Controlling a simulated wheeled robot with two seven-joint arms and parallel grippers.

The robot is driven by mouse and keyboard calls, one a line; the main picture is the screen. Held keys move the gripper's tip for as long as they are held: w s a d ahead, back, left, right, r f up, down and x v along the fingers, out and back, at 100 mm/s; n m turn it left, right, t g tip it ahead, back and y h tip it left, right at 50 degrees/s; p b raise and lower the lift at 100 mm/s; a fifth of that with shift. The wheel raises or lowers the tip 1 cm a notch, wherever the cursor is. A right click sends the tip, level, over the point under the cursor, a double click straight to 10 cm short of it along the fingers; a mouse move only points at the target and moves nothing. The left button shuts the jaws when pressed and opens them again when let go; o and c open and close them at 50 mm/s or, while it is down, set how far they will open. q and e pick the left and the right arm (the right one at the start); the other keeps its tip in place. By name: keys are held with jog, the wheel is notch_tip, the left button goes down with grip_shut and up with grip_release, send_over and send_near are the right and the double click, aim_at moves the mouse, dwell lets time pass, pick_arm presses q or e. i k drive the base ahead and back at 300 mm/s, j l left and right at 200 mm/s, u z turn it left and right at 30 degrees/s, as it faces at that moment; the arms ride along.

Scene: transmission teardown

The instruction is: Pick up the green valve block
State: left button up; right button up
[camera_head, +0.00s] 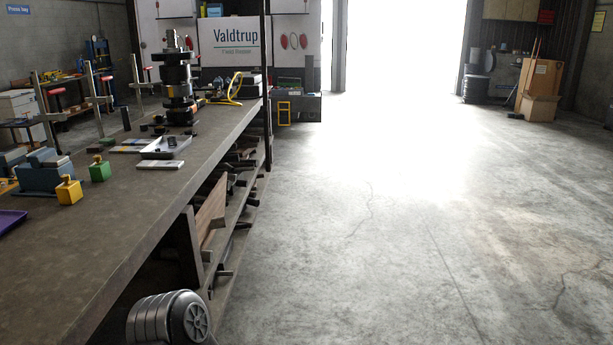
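The green valve block (100,169) stands upright on the long workbench (150,208), towards its left side. It is a small green cube with a smaller knob-like part on top. A similar yellow block (69,191) stands just in front and to the left of it, apart from it. Neither of my grippers shows in this view, so I cannot see whether they are open or shut.
A blue vise-like fixture (44,174) stands left of the blocks, with a purple tray (10,221) nearer. A grey tray (165,147) and a dark stacked gear assembly (179,83) stand farther back. The concrete floor (400,230) right of the bench is clear.

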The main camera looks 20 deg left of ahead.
aim_at(100, 171)
jog(key=i+u, duration=0.2)
jog(key=i, duration=0.8)
jog(key=i+u, duration=0.2)
jog(key=i, duration=0.75)
jog(key=i+l+u, duration=0.75)
jog(key=i, duration=0.15)
jog(key=i+l+u, duration=0.5)
jog(key=l, duration=0.25)
jog(key=l+u, duration=0.25)
jog(key=l, duration=0.15)
jog(key=i+l+u, duration=0.25)
jog(key=l, duration=0.25)
jog(key=k+j, duration=0.05)
